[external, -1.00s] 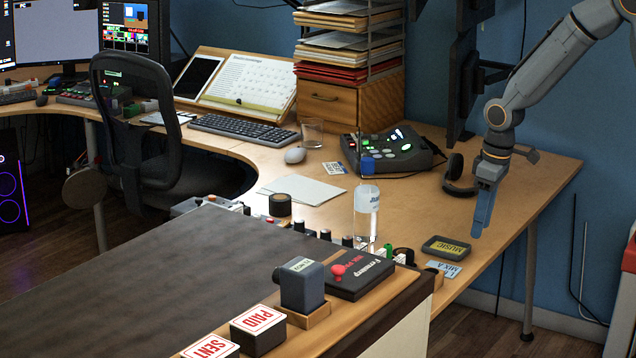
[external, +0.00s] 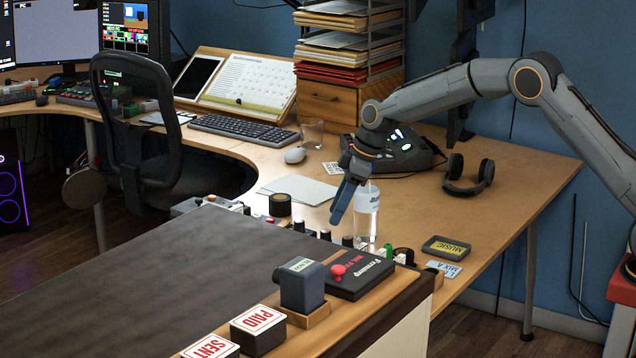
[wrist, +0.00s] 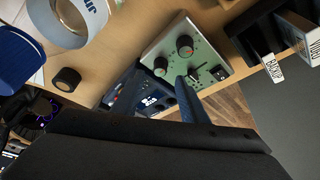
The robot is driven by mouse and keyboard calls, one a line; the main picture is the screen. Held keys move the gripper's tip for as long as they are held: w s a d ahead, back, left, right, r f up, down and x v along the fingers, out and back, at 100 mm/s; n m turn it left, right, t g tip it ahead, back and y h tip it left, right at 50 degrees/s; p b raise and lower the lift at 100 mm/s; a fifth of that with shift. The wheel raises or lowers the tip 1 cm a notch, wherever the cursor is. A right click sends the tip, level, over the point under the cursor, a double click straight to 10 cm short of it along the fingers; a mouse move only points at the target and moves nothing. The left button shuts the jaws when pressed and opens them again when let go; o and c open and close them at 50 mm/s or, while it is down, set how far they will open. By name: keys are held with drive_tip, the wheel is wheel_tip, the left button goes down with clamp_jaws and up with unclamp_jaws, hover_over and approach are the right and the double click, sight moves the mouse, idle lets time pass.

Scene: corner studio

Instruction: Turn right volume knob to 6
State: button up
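My gripper (external: 342,205) hangs in the air left of the clear bottle (external: 366,225), its blue fingers pointing down and left over a row of small black knobs (external: 325,234) behind the dark desktop. In the wrist view, a blue finger (wrist: 195,100) points toward a pale green panel (wrist: 208,53). No contact with a knob is visible. I cannot tell which one is the right volume knob, nor read its marks.
A black roll (external: 280,205) lies left of my gripper. The black MUSIC box (external: 446,247) and headphones (external: 468,178) lie to the right. A white sheet (external: 300,190) lies behind on bare tabletop.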

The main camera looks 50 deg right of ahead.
sight(327, 231)
drive_tip(key=x, duration=0.6)
clamp_jaws()
